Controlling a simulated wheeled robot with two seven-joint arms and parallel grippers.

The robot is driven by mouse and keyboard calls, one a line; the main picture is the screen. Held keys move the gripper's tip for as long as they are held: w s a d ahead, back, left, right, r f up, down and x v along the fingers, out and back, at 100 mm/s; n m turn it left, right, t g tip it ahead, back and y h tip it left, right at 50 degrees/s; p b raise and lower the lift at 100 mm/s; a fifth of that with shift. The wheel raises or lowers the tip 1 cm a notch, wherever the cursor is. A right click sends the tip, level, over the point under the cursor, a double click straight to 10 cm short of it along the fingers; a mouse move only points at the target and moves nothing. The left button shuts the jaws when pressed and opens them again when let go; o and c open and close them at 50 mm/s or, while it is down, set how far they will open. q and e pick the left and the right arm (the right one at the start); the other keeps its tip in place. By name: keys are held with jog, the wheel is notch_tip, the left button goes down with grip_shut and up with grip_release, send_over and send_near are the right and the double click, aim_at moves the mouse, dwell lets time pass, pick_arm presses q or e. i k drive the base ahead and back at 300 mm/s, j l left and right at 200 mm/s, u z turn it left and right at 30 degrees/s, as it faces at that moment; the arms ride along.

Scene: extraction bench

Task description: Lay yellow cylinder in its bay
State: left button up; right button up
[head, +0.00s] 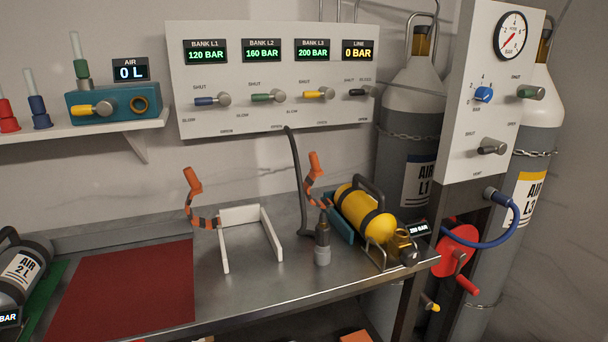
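The yellow cylinder (356,207) lies on its side at the right end of the metal bench, with dark bands and a black carrying handle on top. Its brass valve (402,243) points toward the front right. It lies in a teal and metal-framed cradle (341,228). A white three-sided bay (239,214), open at the front, stands empty at the middle of the bench. The frame does not mark which bay belongs to the cylinder. Neither of my grippers is in view.
Orange-handled straps (192,181) (315,166) rise beside the white bay and the cradle. A dark red mat (125,289) is bare. A grey AIR 2L cylinder (24,268) lies at far left. A red handwheel (457,251) is right.

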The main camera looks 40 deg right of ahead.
aim_at(385, 242)
jog(key=l+z, duration=0.2)
jog(key=z, duration=1.4)
jog(key=k+l, duration=0.05)
